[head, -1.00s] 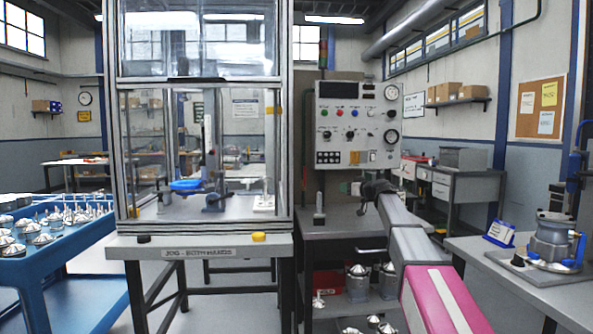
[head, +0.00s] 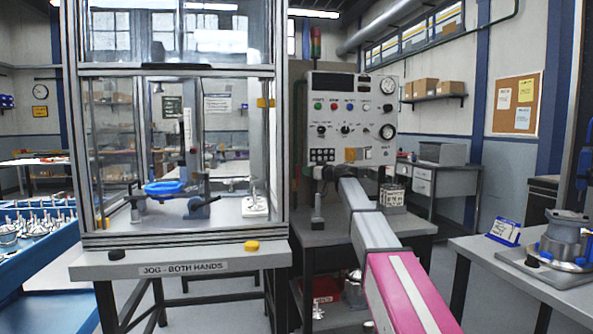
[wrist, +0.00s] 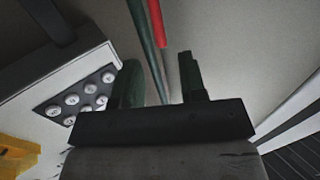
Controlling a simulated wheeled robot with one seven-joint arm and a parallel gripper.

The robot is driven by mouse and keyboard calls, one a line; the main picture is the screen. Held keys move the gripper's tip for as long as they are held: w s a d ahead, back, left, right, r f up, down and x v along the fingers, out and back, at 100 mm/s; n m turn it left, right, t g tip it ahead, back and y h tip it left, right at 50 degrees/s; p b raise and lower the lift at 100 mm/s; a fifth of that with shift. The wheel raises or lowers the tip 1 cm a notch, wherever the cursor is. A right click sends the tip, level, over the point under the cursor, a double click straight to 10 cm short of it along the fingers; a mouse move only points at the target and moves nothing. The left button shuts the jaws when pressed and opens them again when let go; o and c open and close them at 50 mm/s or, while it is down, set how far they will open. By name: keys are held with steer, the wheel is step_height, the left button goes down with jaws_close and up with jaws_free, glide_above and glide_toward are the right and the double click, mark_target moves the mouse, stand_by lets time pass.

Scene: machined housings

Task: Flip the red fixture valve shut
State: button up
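In the wrist view a red bar (wrist: 156,22), which looks like the valve's lever, runs along a dark green pipe (wrist: 143,40). The bar lies ahead of my gripper (wrist: 159,80), near the top edge, and its far end is cut off. The two dark fingers stand apart, with the pipe showing between them and nothing visibly held. I cannot tell whether a finger touches the pipe. In the head view my gripper (head: 325,173) is at the lower left of the control panel (head: 350,110). I cannot make out the red lever there.
The panel's block of round buttons (wrist: 82,97) is close to the left of my fingers in the wrist view. A glazed press enclosure (head: 278,170) stands left of my arm. A workbench (head: 530,265) with a machined housing (head: 563,238) is at the right.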

steer(key=x, duration=0.8)
jaws_close()
